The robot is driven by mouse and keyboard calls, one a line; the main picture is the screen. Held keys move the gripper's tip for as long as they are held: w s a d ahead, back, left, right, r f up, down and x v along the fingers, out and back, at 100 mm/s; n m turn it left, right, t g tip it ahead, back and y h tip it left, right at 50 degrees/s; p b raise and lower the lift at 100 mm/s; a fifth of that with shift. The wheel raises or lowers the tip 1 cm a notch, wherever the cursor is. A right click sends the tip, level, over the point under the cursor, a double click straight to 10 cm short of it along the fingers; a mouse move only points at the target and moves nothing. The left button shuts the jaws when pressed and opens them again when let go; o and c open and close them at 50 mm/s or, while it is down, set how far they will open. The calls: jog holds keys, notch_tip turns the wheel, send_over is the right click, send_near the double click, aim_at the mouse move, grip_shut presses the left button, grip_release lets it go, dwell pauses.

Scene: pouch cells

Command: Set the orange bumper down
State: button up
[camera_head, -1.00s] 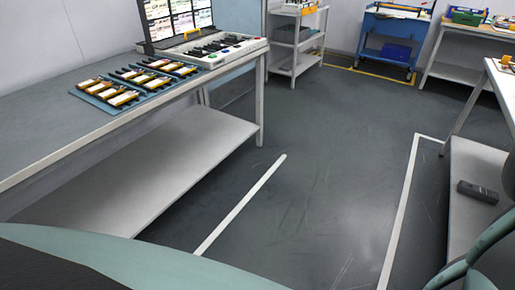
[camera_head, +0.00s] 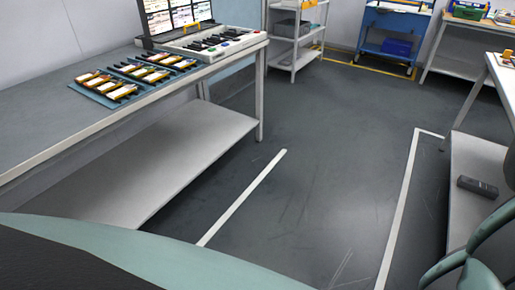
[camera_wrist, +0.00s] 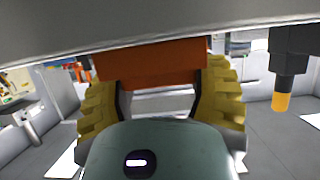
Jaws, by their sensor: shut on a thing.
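The orange bumper (camera_wrist: 150,66) shows in the wrist view as an orange block between the two yellow ridged fingers of my gripper (camera_wrist: 158,98). My gripper is shut on it, and the bumper is clear of any surface that I can make out. A grey edge across the top of the wrist view hides what lies above it. In the head view the gripper and the bumper are out of sight; only parts of my own arm and body show at the lower edge and lower right.
A long grey table (camera_head: 50,115) at left holds blue trays (camera_head: 103,96) of pouch cells and a white console (camera_head: 215,42). A shelf rack (camera_head: 293,40) and blue cart (camera_head: 392,30) stand at the back. A right-hand table's lower shelf holds a dark device (camera_head: 478,186). The middle floor is clear.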

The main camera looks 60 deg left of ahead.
jog(key=o, duration=1)
jog(key=shift+a+r+p, duration=0.15)
jog(key=shift+p, duration=0.15)
jog(key=shift+a+r, duration=0.1)
jog(key=shift+a, duration=0.25)
jog(key=p+v, duration=0.2)
jog(key=v, duration=0.9)
jog(key=shift+s, duration=0.2)
